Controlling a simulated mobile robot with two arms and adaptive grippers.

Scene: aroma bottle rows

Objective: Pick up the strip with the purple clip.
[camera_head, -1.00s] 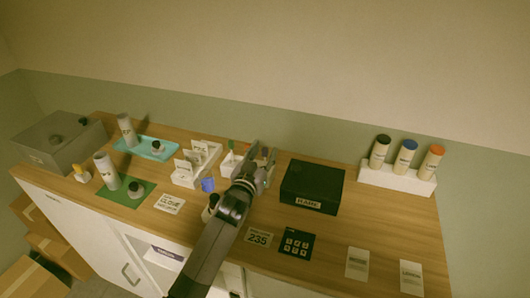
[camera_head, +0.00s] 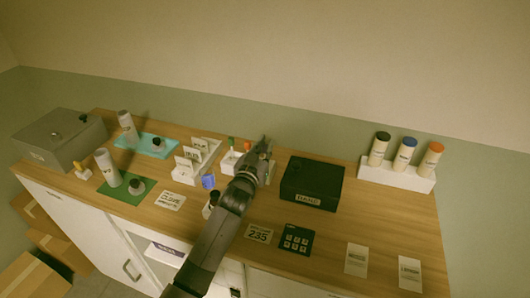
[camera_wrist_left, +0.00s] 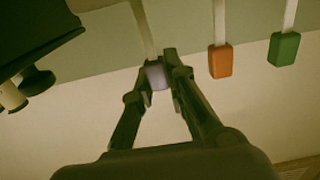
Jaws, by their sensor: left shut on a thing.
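The strip with the purple clip (camera_wrist_left: 156,75) shows in the left wrist view, its clip between my left gripper's fingertips (camera_wrist_left: 158,68). The pale strip runs up from the clip out of the frame. My left gripper is shut on the clip. In the head view, my left gripper (camera_head: 261,151) is at the right end of the small white strip holder (camera_head: 229,163), and it hides the purple clip there. Strips with an orange clip (camera_wrist_left: 220,62) and a green clip (camera_wrist_left: 284,49) hang beside it, apart from the fingers. My right gripper is out of view.
A black box (camera_head: 312,180) stands close to the right of my left gripper. A blue object (camera_head: 208,181) and a white card rack (camera_head: 184,176) are to its left. A white rack (camera_head: 398,178) with three capped bottles stands at the right.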

